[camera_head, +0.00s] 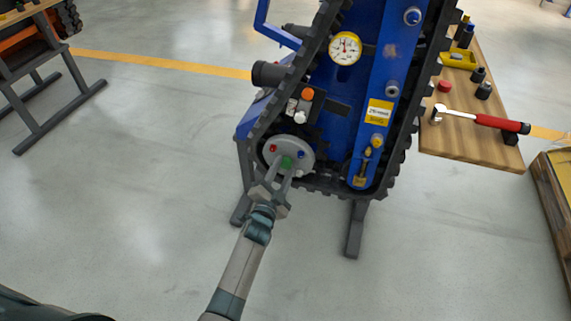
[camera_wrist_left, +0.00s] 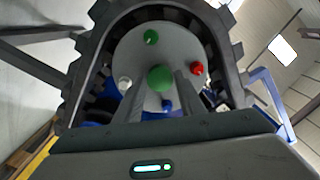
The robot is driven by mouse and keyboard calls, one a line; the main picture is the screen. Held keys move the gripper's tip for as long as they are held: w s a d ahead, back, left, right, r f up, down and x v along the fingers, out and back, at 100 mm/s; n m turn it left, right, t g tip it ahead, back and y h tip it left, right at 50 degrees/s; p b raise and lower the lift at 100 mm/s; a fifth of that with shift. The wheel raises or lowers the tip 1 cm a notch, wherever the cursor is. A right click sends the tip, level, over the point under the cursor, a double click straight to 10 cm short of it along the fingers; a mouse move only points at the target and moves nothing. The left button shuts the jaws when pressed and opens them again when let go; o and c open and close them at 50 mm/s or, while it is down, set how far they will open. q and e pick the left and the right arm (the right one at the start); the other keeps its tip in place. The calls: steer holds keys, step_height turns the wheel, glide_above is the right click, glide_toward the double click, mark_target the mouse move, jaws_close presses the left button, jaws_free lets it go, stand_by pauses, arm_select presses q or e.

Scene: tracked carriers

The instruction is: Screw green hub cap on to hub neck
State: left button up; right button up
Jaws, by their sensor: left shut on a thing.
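The grey round hub (camera_head: 299,143) sits at the lower end of the blue tracked carrier (camera_head: 366,100), inside the black track. My left gripper (camera_head: 280,171) reaches it from below, its two fingers shut on the green hub cap (camera_head: 287,161) at the hub's middle. In the left wrist view the cap (camera_wrist_left: 160,77) shows between the finger tips of my left gripper (camera_wrist_left: 160,84), in front of the hub face (camera_wrist_left: 175,48). The hub neck is hidden behind the cap; I cannot tell how they are seated. My right gripper is not in view.
Smaller green (camera_wrist_left: 151,37), red (camera_wrist_left: 198,69), blue (camera_wrist_left: 167,104) and white (camera_wrist_left: 125,83) knobs ring the hub face. A gauge (camera_head: 345,48) is on the carrier.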

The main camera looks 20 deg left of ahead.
arm_select(q)
steer(key=m+b, duration=0.1)
steer(key=m, duration=0.5)
steer(key=shift+f+b, duration=0.15)
steer(key=shift+b, duration=0.2)
steer(key=m, duration=0.3)
steer(key=shift+m, duration=0.4)
steer(key=shift+b, duration=0.3)
steer(key=m+b, duration=0.1)
steer(key=m, duration=0.8)
steer(key=shift+m, duration=0.3)
steer(key=o, duration=0.8)
steer(key=shift+o, duration=0.2)
